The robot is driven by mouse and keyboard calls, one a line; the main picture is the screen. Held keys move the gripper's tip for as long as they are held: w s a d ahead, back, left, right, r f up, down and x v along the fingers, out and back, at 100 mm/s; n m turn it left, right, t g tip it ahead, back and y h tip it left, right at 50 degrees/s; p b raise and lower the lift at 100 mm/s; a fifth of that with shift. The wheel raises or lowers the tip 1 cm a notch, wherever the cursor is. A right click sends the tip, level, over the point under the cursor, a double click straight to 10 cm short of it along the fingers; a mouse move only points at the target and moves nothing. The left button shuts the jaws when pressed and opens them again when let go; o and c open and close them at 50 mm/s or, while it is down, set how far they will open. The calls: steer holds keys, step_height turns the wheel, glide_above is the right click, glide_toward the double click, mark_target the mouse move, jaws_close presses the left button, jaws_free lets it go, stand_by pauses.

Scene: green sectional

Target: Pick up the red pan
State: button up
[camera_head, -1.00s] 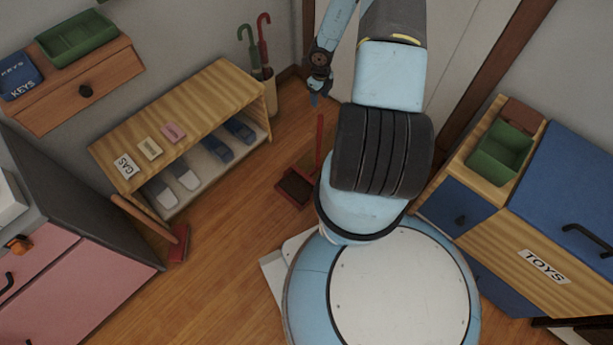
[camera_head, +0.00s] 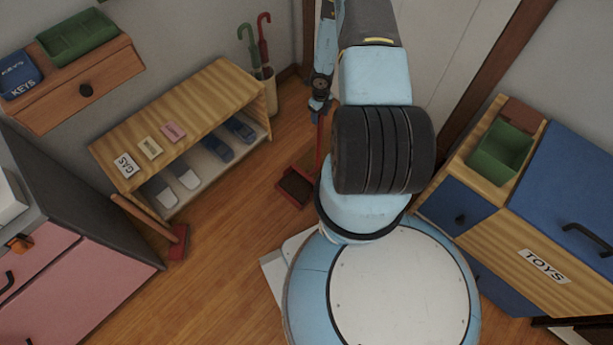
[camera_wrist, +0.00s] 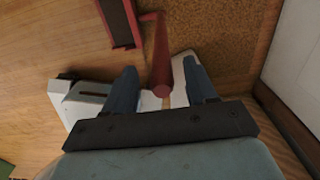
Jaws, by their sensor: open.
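The red pan is a dustpan (camera_head: 296,187) on the wooden floor, with a tall upright red handle (camera_head: 319,150). My gripper (camera_head: 319,104) is at the top of this handle in the head view. In the wrist view, the handle (camera_wrist: 161,62) runs up between the two blue fingers of my open gripper (camera_wrist: 160,72), its round end close to the palm. There is a gap on both sides, and the fingers are not closed on it. The pan's tray (camera_wrist: 119,22) lies beyond the fingers, partly cut off by the frame's top edge.
A shoe bench (camera_head: 180,110) stands left, an umbrella holder (camera_head: 264,92) behind it. A red-headed broom (camera_head: 178,243) leans by the pink cabinet (camera_head: 75,290). A toy chest (camera_head: 560,200) is at right. Floor left of the pan is clear.

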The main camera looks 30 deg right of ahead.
step_height(320, 180, down, 4)
steer(key=shift+d+f, duration=0.1)
steer(key=shift+d, duration=0.05)
steer(key=shift+c, duration=0.2)
jaws_close()
stand_by(0.4)
